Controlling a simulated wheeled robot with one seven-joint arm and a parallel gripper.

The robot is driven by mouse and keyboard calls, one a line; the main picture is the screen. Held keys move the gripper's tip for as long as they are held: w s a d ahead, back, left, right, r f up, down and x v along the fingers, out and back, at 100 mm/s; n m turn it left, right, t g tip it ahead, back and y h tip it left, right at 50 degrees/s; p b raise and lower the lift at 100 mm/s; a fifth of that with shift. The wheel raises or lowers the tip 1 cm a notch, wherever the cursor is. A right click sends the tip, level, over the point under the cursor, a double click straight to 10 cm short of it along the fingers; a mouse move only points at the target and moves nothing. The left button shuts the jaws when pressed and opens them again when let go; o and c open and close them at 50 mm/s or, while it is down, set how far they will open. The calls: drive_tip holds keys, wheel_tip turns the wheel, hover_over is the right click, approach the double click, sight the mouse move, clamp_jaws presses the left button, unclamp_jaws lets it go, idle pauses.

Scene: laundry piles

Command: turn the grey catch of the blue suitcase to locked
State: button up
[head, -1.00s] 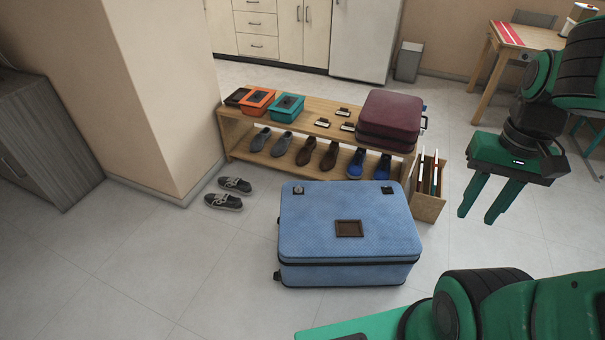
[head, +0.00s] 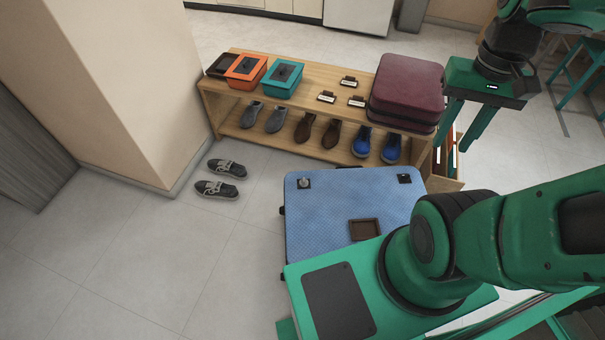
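The blue suitcase (head: 325,208) lies flat on the floor in front of the shoe bench. The near right part of the suitcase is hidden behind my own body and arm. My gripper (head: 455,145) hangs right of the suitcase, fingers down and apart, with nothing between them. It is well away from the grey catch.
The wooden bench (head: 225,90) behind carries an orange box (head: 245,70), a teal box (head: 283,78) and a maroon suitcase (head: 407,88). Several shoes stand on its lower shelf. Grey shoes (head: 220,188) lie on the floor at left. Floor left of the blue suitcase is clear.

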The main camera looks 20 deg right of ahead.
drive_tip(key=o, duration=0.4)
drive_tip(key=shift+w+a, duration=0.1)
drive_tip(key=shift+s+r, duration=0.25)
drive_tip(key=shift+s, duration=0.15)
drive_tip(key=w+f+n, duration=0.2)
drive_tip(key=w+n, duration=0.1)
drive_tip(key=w, duration=0.5)
drive_tip(key=w+f+n, duration=0.3)
drive_tip(key=w, duration=0.5)
drive_tip(key=n, duration=1.5)
hover_over(304, 181)
wheel_tip(304, 181, down, 45)
wheel_tip(304, 181, down, 10)
drive_tip(key=shift+f, duration=0.1)
